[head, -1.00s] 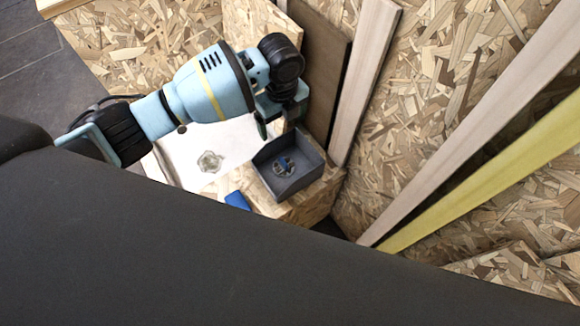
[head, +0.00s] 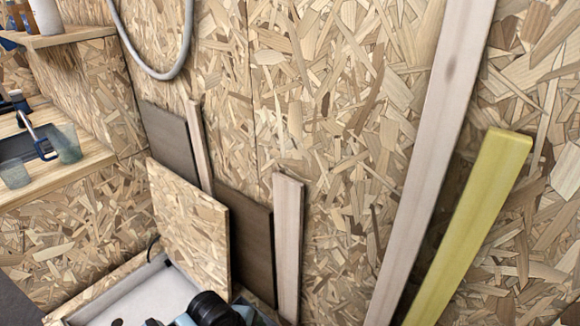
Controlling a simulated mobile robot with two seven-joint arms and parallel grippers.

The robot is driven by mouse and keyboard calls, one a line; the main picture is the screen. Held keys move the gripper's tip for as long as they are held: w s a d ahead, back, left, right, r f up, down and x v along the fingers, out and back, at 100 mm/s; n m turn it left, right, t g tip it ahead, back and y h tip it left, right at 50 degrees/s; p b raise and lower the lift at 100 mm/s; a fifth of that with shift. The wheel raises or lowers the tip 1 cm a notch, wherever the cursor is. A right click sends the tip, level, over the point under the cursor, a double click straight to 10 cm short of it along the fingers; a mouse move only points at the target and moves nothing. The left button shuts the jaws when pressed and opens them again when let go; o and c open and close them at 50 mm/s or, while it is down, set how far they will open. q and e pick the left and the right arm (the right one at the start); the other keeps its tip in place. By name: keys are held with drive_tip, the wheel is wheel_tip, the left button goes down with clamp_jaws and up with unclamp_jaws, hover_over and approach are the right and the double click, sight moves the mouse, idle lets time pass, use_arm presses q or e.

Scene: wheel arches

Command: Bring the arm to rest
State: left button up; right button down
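Part of one of my arms (head: 208,308) shows at the bottom edge of the head view, a black joint with light blue casing. It is beside the lower edge of an upright chipboard panel (head: 188,225). The arm's gripper is below the picture, so its fingers and anything in them are hidden. The other gripper is not in view either.
A whitish panel or tray (head: 135,300) lies at the lower left. Planks, one yellow (head: 470,230), lean on the chipboard wall (head: 330,110). Shelves at the left hold cups (head: 65,143) and a dark tray (head: 18,147). A grey hose (head: 150,72) hangs above.

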use_arm(q)
drive_tip(key=s+f+n+t+h+p, duration=0.2)
drive_tip(key=s+n+t+p, duration=0.1)
drive_tip(key=s+n, duration=0.7)
drive_tip(key=s+a+r+n+t+y+p, duration=0.2)
drive_tip(key=s+a+n, duration=0.2)
drive_tip(key=s, duration=0.5)
drive_tip(key=s+a+r+n+t+y+p, duration=0.1)
drive_tip(key=s+a+r+n+t+p, duration=0.1)
drive_tip(key=s+a, duration=0.5)
drive_tip(key=s+r+n, duration=0.1)
drive_tip(key=n, duration=0.1)
drive_tip(key=shift+s+a+r+n+y+p, duration=0.15)
drive_tip(key=shift+s+a+n+y+p, duration=0.15)
drive_tip(key=shift+s+y, duration=0.1)
use_arm(e)
drive_tip(key=w+r+t, duration=0.1)
drive_tip(key=w+r, duration=0.3)
drive_tip(key=r, duration=0.5)
drive_tip(key=shift+w+d+r+t, duration=0.2)
drive_tip(key=shift+w+d+t, duration=0.15)
drive_tip(key=shift+d+t, duration=0.05)
drive_tip(key=shift+w+a, duration=0.1)
drive_tip(key=shift+a, duration=0.05)
